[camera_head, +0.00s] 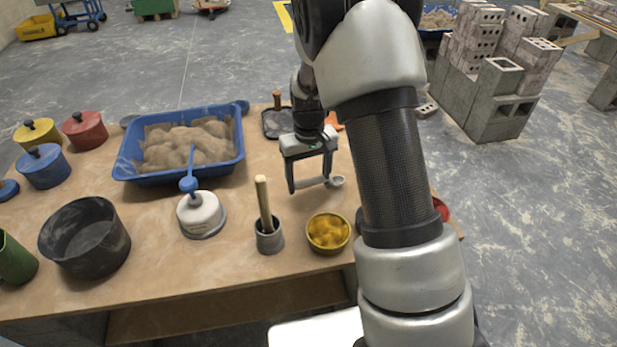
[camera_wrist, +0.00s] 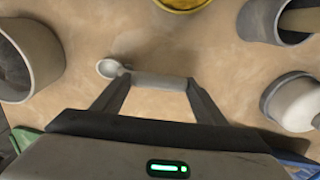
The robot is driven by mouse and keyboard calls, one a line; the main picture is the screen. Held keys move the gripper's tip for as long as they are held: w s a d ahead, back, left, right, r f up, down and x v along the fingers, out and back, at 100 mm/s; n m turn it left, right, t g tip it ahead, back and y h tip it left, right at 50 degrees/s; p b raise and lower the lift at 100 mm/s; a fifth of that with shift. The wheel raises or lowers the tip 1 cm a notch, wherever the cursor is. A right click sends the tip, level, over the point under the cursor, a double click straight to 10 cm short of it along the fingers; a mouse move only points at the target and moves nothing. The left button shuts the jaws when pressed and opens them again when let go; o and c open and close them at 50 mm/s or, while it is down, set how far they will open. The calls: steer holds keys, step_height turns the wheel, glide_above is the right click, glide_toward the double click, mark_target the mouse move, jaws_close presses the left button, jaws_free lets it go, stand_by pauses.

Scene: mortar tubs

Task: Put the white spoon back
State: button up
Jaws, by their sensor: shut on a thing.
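The white spoon (camera_head: 336,181) is in my gripper (camera_head: 311,184), which is shut across its handle. In the wrist view the handle (camera_wrist: 160,82) lies crosswise between the fingertips of my gripper (camera_wrist: 158,83), and the small round bowl (camera_wrist: 109,68) sticks out past the left finger. The spoon is roughly level, over bare tabletop behind the yellow bowl (camera_head: 328,232). I cannot tell how high it is above the table. A grey cup (camera_wrist: 45,50) stands left in the wrist view; my arm seems to hide it in the head view.
A grey mortar with a wooden pestle (camera_head: 264,209), a white pot (camera_head: 201,215) with a blue ladle, and a blue sand tub (camera_head: 176,179) stand left of my gripper. A black tray (camera_head: 277,124) lies behind it. My arm hides the table's right part.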

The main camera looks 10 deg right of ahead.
steer(key=shift+f, duration=0.45)
stand_by(0.4)
steer(key=o, duration=1.8)
step_height(320, 180, up, 17)
steer(key=shift+s+r+p, duration=0.15)
steer(key=shift+r+p, duration=0.05)
steer(key=shift+p, duration=0.75)
